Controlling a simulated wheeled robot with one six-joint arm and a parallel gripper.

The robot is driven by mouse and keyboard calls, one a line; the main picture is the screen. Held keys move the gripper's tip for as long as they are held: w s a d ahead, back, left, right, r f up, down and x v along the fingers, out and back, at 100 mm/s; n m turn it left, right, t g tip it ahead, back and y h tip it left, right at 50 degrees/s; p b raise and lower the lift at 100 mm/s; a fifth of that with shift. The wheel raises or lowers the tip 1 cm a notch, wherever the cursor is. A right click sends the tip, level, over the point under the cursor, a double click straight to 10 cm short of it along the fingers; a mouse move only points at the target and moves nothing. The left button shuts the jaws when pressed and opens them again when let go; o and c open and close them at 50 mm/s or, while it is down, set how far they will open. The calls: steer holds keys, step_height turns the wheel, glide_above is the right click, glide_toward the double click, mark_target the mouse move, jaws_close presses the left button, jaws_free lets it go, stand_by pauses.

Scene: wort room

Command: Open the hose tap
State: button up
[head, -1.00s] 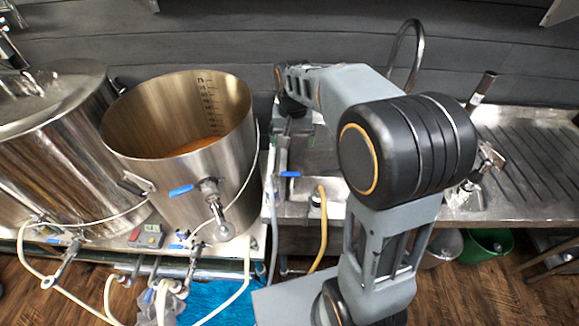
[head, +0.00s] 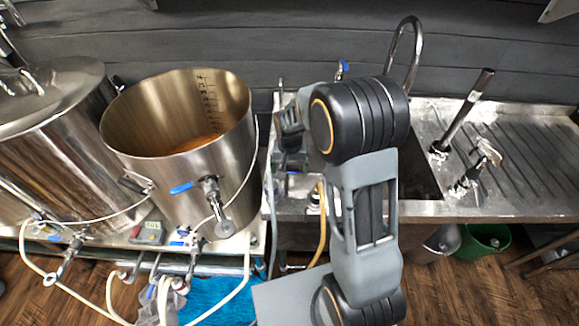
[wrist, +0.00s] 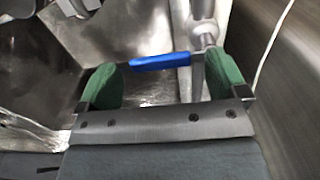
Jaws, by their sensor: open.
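The hose tap shows in the wrist view as a grey metal pipe and valve body with a blue lever handle (wrist: 160,62) reaching across to the left. My gripper (wrist: 164,77) is open, with one green finger pad left of the lever and the other to its right, by the pipe. The lever lies across the gap between the pads; I cannot tell whether either touches it. In the head view my gripper (head: 291,162) is at the left end of the sink unit and mostly covers the tap.
A steel pot (head: 180,130) with a blue-handled valve stands close left of my gripper. A yellow hose (head: 321,215) hangs at the sink front. A tall curved faucet (head: 417,50) rises behind my arm.

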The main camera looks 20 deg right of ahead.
steer(key=shift+f, duration=0.2)
steer(key=shift+c, duration=0.3)
steer(key=c, duration=1.2)
